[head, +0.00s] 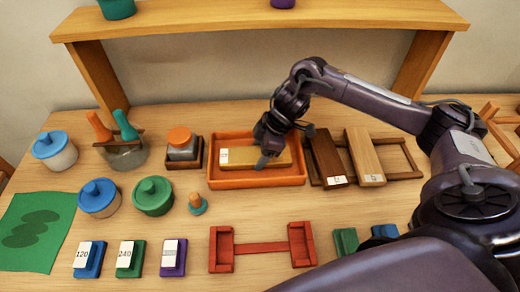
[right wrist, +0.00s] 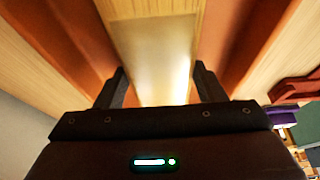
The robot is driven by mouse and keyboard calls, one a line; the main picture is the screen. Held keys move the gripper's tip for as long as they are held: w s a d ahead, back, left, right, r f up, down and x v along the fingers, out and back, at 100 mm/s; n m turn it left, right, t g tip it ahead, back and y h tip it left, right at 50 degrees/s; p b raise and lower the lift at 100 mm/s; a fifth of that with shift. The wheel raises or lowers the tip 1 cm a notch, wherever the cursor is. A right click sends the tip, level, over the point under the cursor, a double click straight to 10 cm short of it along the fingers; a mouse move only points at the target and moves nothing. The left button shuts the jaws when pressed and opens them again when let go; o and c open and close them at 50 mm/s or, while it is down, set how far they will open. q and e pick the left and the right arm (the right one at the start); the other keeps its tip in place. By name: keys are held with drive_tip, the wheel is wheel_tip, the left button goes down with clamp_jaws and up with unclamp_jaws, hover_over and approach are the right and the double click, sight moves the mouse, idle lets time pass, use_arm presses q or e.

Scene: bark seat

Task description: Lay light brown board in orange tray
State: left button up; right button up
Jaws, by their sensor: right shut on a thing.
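The orange tray (head: 257,184) stands in the middle of the table; its orange sides also show in the right wrist view (right wrist: 250,50). The light brown board (head: 278,158), yellowish with a white label at its left end, lies lengthwise within the tray's walls and looks level. I cannot tell whether it rests on the tray floor. In the right wrist view the board (right wrist: 155,45) runs between the two dark fingers (right wrist: 164,88). My left gripper is not in view.
Right of the tray, a wooden rack (head: 400,158) holds a dark brown board (head: 327,158) and a tan board (head: 365,157); its right part is empty. A small box with a jar (head: 183,148) stands close left. A red stand (head: 262,248) is in front. A shelf (head: 250,22) spans behind.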

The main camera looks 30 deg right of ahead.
drive_tip(key=shift+p, duration=0.35)
idle(0.4)
drive_tip(key=shift+f, duration=0.3)
idle(0.4)
drive_tip(key=o, duration=1.4)
drive_tip(key=shift+o, duration=0.2)
drive_tip(key=shift+r, duration=0.1)
wheel_tip(320, 180, up, 7)
drive_tip(key=p, duration=0.7)
drive_tip(key=shift+s, duration=0.1)
